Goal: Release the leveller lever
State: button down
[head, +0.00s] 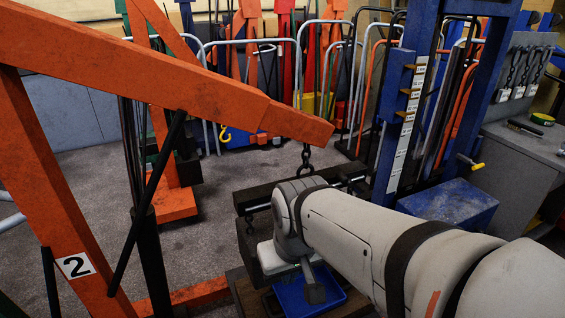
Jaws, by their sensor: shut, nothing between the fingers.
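The leveller (249,198) is a dark beam hanging on a chain (306,160) from the tip of an orange hoist boom (180,85). My arm crosses in front of its right part. I cannot make out its lever, which may be hidden behind my arm. My gripper (314,291) is below the leveller, pointing down over a blue tray (340,303). It is shut and empty, and its fingertips are partly hard to see. I cannot tell whether it touches anything.
The hoist's orange post (50,180), marked 2, stands at the left. A blue press frame (395,120) with a yellow-tipped handle (478,166) stands behind my arm. A blue box (450,203) is beside it. Grey floor (75,170) is open at the left.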

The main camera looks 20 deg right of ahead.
aim_at(343, 178)
jog(key=u, duration=0.05)
jog(key=k, duration=0.85)
jog(key=z, duration=0.65)
jog(key=i, duration=1)
